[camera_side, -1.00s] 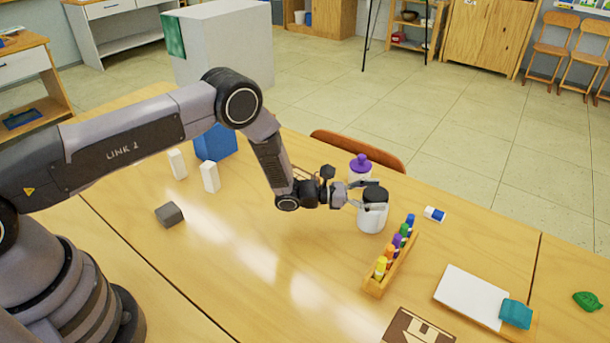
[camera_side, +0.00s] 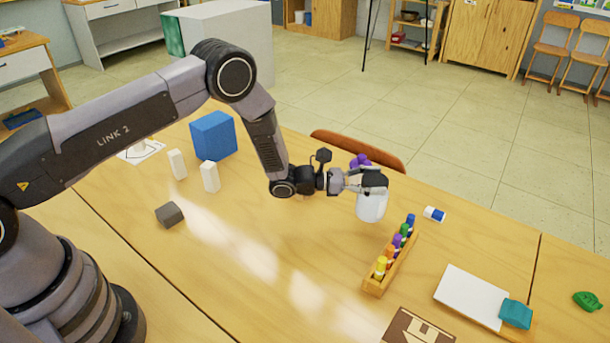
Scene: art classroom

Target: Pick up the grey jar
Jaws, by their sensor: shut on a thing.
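The grey jar (camera_side: 371,207) has a pale, whitish-grey body and a dark lid. My gripper (camera_side: 374,182) is shut on it near the top, with its fingers around the lid area. The jar appears held a little above the table, right of the middle. The fingers hide much of the lid.
A purple-topped container (camera_side: 360,160) stands close behind the jar, mostly hidden. A wooden rack (camera_side: 374,286) of coloured bottles is just in front right. A blue-and-white eraser-like block (camera_side: 434,214) lies to the right.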

